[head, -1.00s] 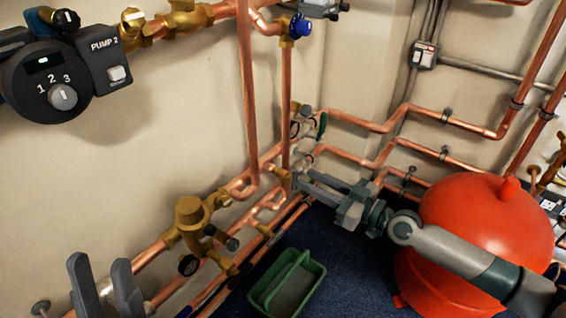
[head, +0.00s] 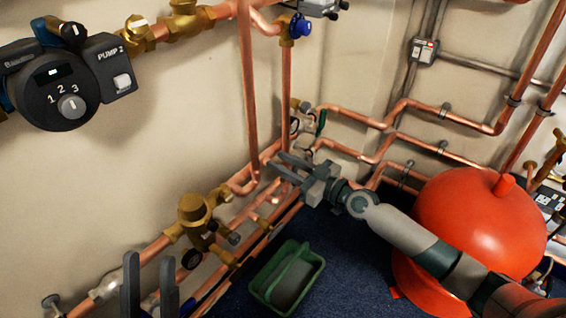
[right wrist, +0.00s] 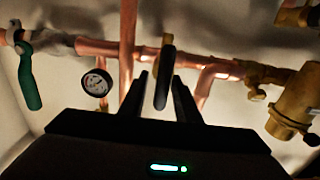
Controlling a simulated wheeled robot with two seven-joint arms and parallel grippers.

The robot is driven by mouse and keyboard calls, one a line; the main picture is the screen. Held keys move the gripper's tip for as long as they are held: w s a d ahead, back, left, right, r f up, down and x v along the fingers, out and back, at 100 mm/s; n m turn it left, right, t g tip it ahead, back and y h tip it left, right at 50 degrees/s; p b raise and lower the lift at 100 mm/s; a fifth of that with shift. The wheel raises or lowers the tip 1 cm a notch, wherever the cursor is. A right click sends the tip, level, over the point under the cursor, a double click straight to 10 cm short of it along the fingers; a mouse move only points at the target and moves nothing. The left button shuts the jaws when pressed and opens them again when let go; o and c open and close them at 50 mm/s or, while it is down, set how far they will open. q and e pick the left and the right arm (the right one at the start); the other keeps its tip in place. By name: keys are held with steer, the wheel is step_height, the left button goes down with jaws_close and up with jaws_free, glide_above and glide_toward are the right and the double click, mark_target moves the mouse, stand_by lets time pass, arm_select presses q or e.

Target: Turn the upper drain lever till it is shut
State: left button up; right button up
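A dark lever (right wrist: 164,78) hangs roughly upright on the copper pipe run in the right wrist view, appearing between the fingertips of my right gripper (right wrist: 162,92). I take it as the upper drain lever, but no label shows. The fingers are apart, one on each side of it in the picture; contact cannot be made out. In the head view my right gripper (head: 280,168) reaches the pipes near the corner, and the lever is hard to make out there. My left gripper (head: 149,285) is open and empty at the lower left, fingers pointing up.
A green lever (right wrist: 30,82) and a round gauge (right wrist: 97,82) lie left of the gripper in the right wrist view. A brass valve (head: 194,208) sits on the lower pipes. A green tray (head: 263,292) and a red vessel (head: 480,225) stand on the blue floor.

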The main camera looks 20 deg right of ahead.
steer(key=shift+c, duration=0.5)
jaws_close()
